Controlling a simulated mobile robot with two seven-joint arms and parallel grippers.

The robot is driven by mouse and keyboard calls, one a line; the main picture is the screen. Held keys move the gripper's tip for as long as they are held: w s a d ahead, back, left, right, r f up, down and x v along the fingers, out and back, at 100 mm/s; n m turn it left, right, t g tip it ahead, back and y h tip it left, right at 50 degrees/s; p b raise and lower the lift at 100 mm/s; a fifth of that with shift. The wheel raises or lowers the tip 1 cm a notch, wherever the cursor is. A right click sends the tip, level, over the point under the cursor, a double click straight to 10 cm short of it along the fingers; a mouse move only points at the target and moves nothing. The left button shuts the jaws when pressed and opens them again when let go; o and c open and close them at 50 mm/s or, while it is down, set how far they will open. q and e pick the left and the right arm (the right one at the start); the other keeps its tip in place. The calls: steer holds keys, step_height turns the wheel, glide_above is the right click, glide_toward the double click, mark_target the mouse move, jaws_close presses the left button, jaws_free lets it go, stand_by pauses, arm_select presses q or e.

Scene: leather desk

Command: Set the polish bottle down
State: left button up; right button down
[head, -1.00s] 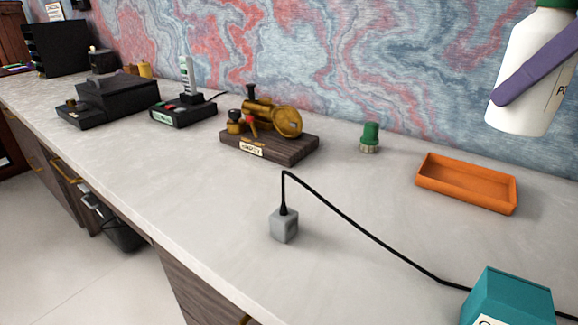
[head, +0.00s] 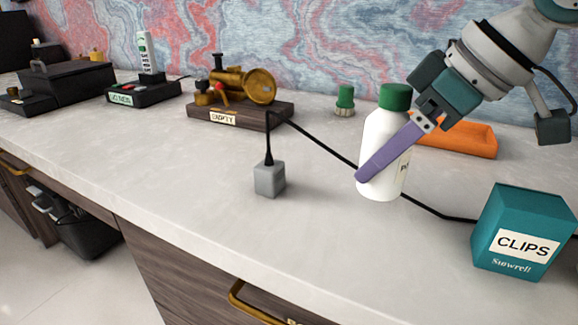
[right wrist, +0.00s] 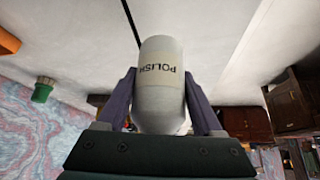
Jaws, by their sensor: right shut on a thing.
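The polish bottle (head: 376,140) is white with a green cap, and stands about upright in the head view. My right gripper (head: 382,162) is shut on its body, with one purple finger across the near side. The other finger is hidden behind the bottle. The bottle is low over or on the pale desk top (head: 310,235); I cannot tell if its base touches. In the right wrist view the bottle (right wrist: 160,85) sits between both purple fingers, with its POLISH label upside down. My left gripper is not in view.
A black cable runs behind the bottle from a grey cube (head: 269,180). A teal CLIPS box (head: 520,235) stands right. Behind are an orange tray (head: 470,138), a green-topped object (head: 345,100) and a brass model (head: 240,88) on wood. The desk's front is clear.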

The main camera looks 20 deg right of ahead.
mark_target(379, 188)
step_height(379, 188, down, 5)
steer(key=shift+f+b, duration=0.15)
steer(key=shift+b, duration=0.65)
steer(key=shift+c, duration=0.2)
jaws_free()
steer(key=shift+f, duration=0.1)
steer(key=shift+r, duration=0.25)
steer(key=p+v, duration=0.3)
steer(key=v, duration=0.8)
steer(key=shift+r+p, duration=0.35)
steer(key=shift+r, duration=0.05)
